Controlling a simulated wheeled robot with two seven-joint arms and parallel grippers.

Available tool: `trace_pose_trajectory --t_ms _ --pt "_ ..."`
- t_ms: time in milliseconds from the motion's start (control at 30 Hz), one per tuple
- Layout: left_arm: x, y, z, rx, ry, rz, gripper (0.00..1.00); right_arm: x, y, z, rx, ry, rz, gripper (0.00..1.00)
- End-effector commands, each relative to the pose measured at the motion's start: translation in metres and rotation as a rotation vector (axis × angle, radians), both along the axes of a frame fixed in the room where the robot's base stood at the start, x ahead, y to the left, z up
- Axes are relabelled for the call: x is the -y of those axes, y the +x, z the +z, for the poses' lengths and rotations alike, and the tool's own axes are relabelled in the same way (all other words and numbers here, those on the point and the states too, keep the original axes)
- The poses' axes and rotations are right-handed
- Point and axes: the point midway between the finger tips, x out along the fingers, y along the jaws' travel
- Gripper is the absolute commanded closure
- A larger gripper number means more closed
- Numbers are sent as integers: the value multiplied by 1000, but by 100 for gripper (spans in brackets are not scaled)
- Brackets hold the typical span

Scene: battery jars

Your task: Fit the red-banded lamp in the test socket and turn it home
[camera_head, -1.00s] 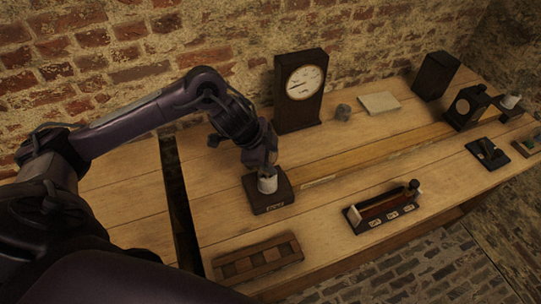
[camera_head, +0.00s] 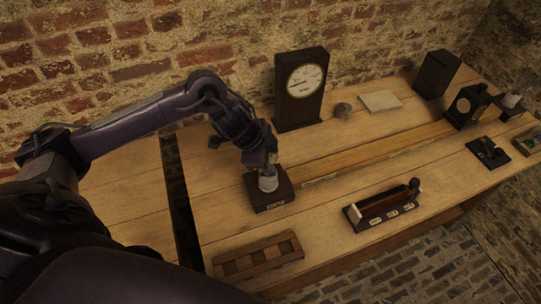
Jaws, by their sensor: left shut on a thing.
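My left gripper (camera_head: 266,165) points down over a dark square block, the test socket (camera_head: 272,202), which has a small pale label on its front. The gripper is shut on a pale, short cylindrical piece, seemingly the lamp (camera_head: 268,183), at the top of the block. The lamp looks roughly upright; the fingers hide its upper part, and I cannot make out a red band. Whether it is seated in the socket or only resting on it cannot be told. My right gripper is not in view.
A wooden rack (camera_head: 258,260) with several compartments lies in front. A switch-like device (camera_head: 383,207) lies to the right. The bench between is clear.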

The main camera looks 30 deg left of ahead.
Motion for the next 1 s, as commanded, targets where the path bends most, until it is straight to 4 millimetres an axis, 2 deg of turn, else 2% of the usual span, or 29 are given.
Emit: trace_pose_trajectory --t_ms 1000 --pt "0 0 -12 1 -1 0 80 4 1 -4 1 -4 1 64"
